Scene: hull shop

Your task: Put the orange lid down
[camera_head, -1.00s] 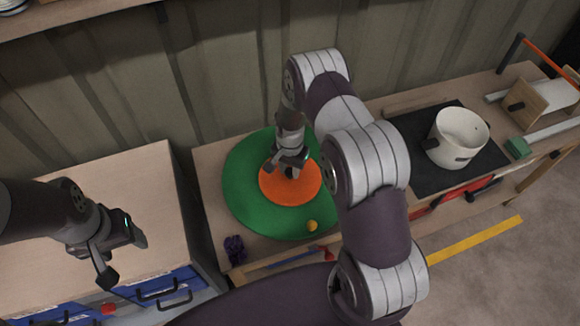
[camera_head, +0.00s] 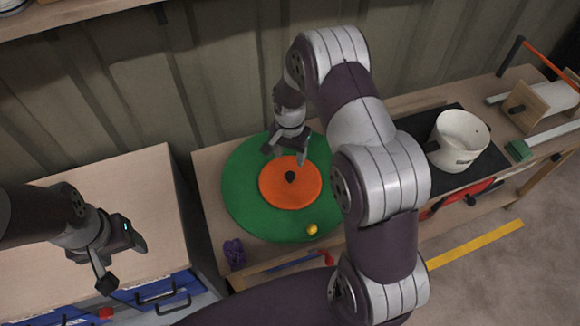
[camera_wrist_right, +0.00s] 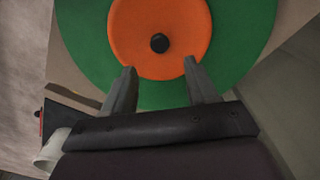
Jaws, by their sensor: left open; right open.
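The orange lid (camera_head: 272,189) lies flat on the round green mat (camera_head: 240,205), its dark knob on top. My right gripper (camera_head: 286,154) is open and empty, just behind the knob and apart from it. In the right wrist view the orange lid (camera_wrist_right: 185,35) lies beyond the two spread fingertips (camera_wrist_right: 160,70), with nothing between them. My left gripper (camera_head: 122,265) is open and empty at the left, over the front of the cabinet with blue drawers.
A white pot (camera_head: 459,141) stands on a black plate (camera_head: 425,122) at the right. A yellow ball (camera_head: 312,229) is at the green disc's front edge. A purple object (camera_head: 234,253) lies at the table's front left. The light cabinet top (camera_head: 110,190) is largely clear.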

